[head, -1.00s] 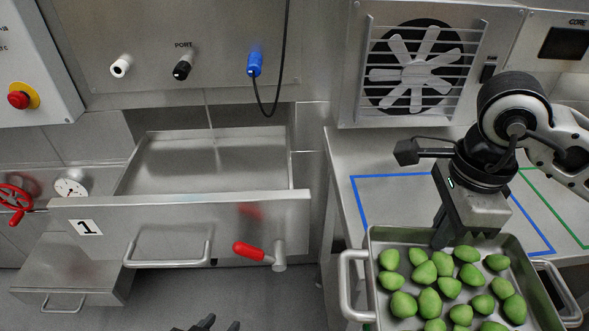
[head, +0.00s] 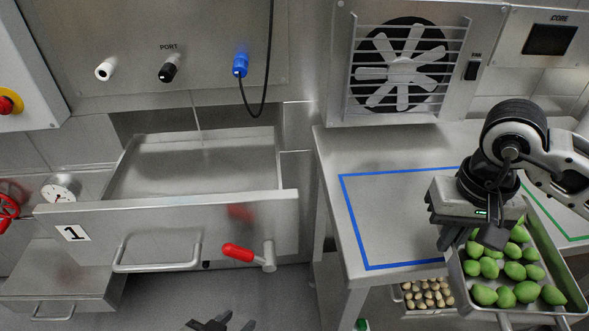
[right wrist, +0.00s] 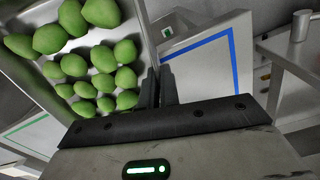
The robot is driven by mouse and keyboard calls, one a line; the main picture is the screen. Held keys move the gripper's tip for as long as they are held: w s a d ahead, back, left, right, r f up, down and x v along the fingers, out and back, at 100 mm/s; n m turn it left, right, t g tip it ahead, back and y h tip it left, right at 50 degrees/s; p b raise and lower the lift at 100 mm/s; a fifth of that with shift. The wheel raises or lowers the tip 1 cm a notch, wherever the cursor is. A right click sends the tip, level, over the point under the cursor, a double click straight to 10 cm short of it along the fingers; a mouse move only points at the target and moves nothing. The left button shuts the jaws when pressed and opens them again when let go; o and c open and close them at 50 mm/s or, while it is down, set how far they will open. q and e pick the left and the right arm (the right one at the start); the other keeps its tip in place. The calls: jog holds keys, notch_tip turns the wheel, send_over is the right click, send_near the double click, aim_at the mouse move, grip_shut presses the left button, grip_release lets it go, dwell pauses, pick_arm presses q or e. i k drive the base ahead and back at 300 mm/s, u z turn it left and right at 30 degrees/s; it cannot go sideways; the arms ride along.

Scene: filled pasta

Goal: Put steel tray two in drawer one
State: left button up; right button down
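The steel tray (head: 556,247) full of green filled pasta is at the lower right of the head view, held up past the worktop's front edge and looking tilted. No number shows on it. My right gripper (head: 484,236) is shut on its near-left wall. In the right wrist view the fingers (right wrist: 160,87) close around the tray wall (right wrist: 146,36). Drawer one (head: 180,235), marked "1", is pulled open and looks empty inside. My left gripper (head: 226,324) shows only its fingertips at the bottom edge, apart and empty, in front of the drawer.
A worktop (head: 385,215) with blue and green outlines stands right of the drawer; its blue area is clear. Beneath it sits another tray (head: 430,312) with beige pieces. A red-handled lever (head: 238,252) sticks out from the drawer front. A lower drawer (head: 60,283) protrudes at left.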

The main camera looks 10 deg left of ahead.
aim_at(206, 182)
jog(key=z, duration=2.2)
jog(key=k, duration=1.75)
jog(key=u, duration=2.45)
